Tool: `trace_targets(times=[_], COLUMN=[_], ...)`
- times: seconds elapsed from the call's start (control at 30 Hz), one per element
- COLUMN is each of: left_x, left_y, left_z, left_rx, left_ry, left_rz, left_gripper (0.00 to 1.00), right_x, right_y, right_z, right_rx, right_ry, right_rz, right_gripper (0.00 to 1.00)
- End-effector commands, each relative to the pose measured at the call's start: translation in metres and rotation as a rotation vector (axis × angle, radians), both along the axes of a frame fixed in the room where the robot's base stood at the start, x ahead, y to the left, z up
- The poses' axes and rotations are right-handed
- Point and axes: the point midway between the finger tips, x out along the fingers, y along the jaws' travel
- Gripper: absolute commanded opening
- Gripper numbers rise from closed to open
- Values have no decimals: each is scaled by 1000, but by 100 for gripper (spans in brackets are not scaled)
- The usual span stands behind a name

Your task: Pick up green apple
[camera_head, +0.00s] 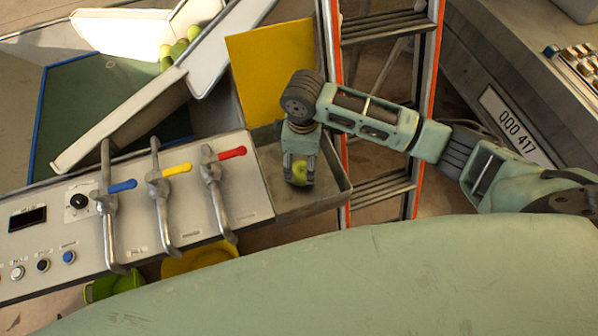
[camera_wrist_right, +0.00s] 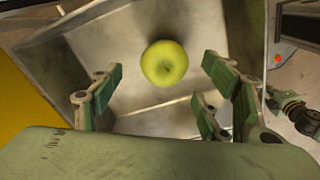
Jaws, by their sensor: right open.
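A green apple (camera_head: 299,173) sits in a grey metal tray (camera_head: 318,203) to the right of the lever panel. My right gripper (camera_head: 299,180) points down into the tray, over the apple. In the right wrist view the apple (camera_wrist_right: 164,63) lies on the tray floor (camera_wrist_right: 135,100), ahead of the open fingers of my right gripper (camera_wrist_right: 160,85). The fingers stand to either side and I see no contact with the apple. My left gripper is not in view.
A panel (camera_head: 140,215) with blue, yellow and red levers stands left of the tray. A yellow board (camera_head: 270,75) rises behind it. A ladder (camera_head: 385,100) stands close on the right. More green apples (camera_head: 178,50) lie in a white chute at the back left.

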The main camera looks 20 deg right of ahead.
Motion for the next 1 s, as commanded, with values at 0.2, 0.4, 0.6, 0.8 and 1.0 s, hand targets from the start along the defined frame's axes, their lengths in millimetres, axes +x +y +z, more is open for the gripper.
trace_targets(times=[0.2, 0.4, 0.6, 0.8, 1.0], left_x=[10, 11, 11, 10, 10], left_y=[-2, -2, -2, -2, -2], left_z=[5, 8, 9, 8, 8], left_rx=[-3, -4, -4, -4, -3], left_ry=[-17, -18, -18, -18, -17], left_rz=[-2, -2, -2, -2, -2], left_gripper=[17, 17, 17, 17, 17], right_x=[-1, -1, -1, -1, -1], right_y=[1, 4, 4, 4, 4], right_z=[-25, -55, -67, -67, -67], right_rx=[-1, -1, -1, -1, -1], right_ry=[4, 4, 0, 0, 0], right_rz=[1, 0, 2, 2, 2], right_gripper=[69, 69, 69, 67, 49])
